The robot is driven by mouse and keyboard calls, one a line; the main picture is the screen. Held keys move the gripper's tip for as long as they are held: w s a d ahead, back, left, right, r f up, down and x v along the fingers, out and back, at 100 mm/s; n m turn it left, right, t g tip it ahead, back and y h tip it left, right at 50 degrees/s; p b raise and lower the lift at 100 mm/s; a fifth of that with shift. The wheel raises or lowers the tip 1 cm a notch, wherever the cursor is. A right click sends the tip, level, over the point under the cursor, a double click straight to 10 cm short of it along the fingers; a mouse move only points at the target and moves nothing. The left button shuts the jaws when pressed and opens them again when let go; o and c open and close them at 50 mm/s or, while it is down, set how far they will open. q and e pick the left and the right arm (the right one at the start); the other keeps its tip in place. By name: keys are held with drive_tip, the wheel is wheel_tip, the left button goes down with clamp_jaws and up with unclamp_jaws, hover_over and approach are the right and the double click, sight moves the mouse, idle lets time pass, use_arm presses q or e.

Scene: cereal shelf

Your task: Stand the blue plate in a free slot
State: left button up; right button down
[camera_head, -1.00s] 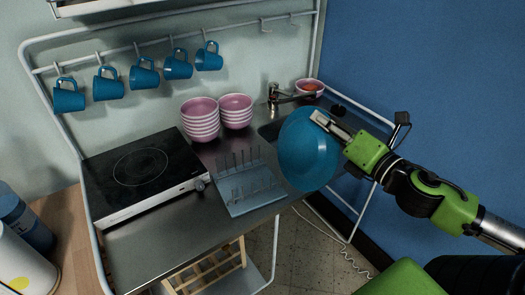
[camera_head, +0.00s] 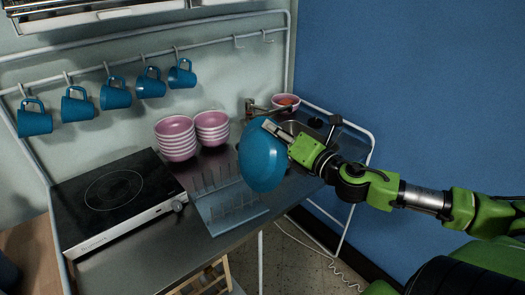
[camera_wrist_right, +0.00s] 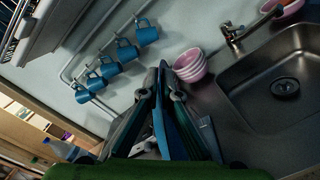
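The blue plate (camera_head: 262,160) is held up steeply tilted, above the counter and just right of the rack. My right gripper (camera_head: 272,127) is shut on the plate's upper rim. In the right wrist view the plate (camera_wrist_right: 160,120) shows nearly edge-on between the two fingers (camera_wrist_right: 165,95). The grey-blue rack (camera_head: 232,222) lies on the counter with rows of upright pegs, and I see no plate in its slots. The plate's lower edge is apart from the rack as far as I can tell. My left gripper is not in view.
Stacked pink bowls (camera_head: 175,140) stand behind the rack. A black hob (camera_head: 115,195) is on its left. The tap (camera_head: 262,106) and sink are behind the plate, with another pink bowl (camera_head: 286,102) beyond. Blue mugs (camera_head: 115,93) hang from the rail.

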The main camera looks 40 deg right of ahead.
drive_tip(key=shift+w+f, duration=1.05)
drive_tip(key=shift+f, duration=0.2)
drive_tip(key=shift+w+f, duration=1.05)
drive_tip(key=shift+f, duration=0.15)
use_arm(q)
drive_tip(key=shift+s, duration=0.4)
use_arm(e)
wheel_tip(320, 180, down, 3)
drive_tip(key=shift+f, duration=0.1)
drive_tip(key=c, duration=2.4)
unclamp_jaws()
drive_tip(key=shift+a+f, duration=0.1)
drive_tip(key=shift+f, duration=0.05)
drive_tip(key=shift+o, duration=0.6)
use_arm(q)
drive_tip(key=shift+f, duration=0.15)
